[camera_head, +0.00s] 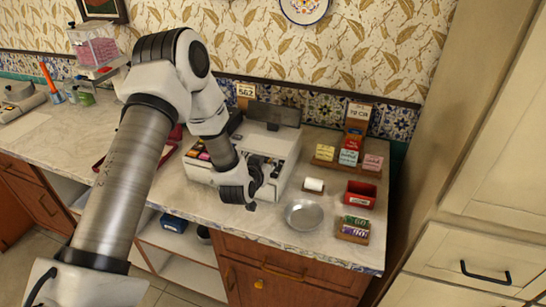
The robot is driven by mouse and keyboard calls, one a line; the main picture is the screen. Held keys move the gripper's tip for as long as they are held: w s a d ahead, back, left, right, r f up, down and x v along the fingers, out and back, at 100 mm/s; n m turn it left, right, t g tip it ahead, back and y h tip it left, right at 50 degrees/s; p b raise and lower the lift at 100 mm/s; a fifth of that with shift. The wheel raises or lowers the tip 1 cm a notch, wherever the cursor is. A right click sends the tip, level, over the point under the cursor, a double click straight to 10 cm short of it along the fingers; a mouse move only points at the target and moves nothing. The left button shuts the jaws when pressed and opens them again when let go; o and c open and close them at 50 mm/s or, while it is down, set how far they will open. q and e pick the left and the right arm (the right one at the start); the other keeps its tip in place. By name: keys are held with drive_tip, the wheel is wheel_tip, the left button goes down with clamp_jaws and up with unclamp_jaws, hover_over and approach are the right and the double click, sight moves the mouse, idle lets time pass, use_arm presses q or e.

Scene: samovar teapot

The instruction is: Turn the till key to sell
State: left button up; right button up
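The white till (287,150) stands on the marble counter against the tiled wall, with a dark display panel (273,113) on its top. My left arm reaches across from the left, and my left gripper (252,193) is at the till's front, overlapping its lower face in the picture. Whether it touches the till I cannot tell. The fingers are small and dark here, so open or shut does not show. I cannot make out the till key; the arm and gripper cover part of the till's front. My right gripper is not in view.
Right of the till are a round metal dish (303,214), a white roll (313,185), a red box (361,194) and a stand of small coloured packets (349,150). A scale (18,98) stands at the far left. Bare counter (262,222) lies before the till.

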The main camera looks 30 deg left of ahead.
use_arm(q)
drive_tip(key=shift+d+x, duration=0.25)
drive_tip(key=shift+x, duration=0.95)
drive_tip(key=shift+s+a, duration=0.15)
drive_tip(key=shift+s, duration=0.15)
clamp_jaws()
drive_tip(key=shift+r, duration=0.1)
drive_tip(key=shift+m+h, duration=0.4)
drive_tip(key=m+h, duration=0.2)
drive_tip(key=shift+a+h, duration=0.1)
drive_tip(key=shift+h, duration=0.3)
drive_tip(key=m+h+b, duration=0.1)
drive_tip(key=m+h, duration=0.2)
drive_tip(key=shift+m+h, duration=0.3)
drive_tip(key=shift+h, duration=0.1)
drive_tip(key=shift+m+g+h, duration=0.8)
drive_tip(key=shift+m+h, duration=0.5)
drive_tip(key=shift+h, duration=0.1)
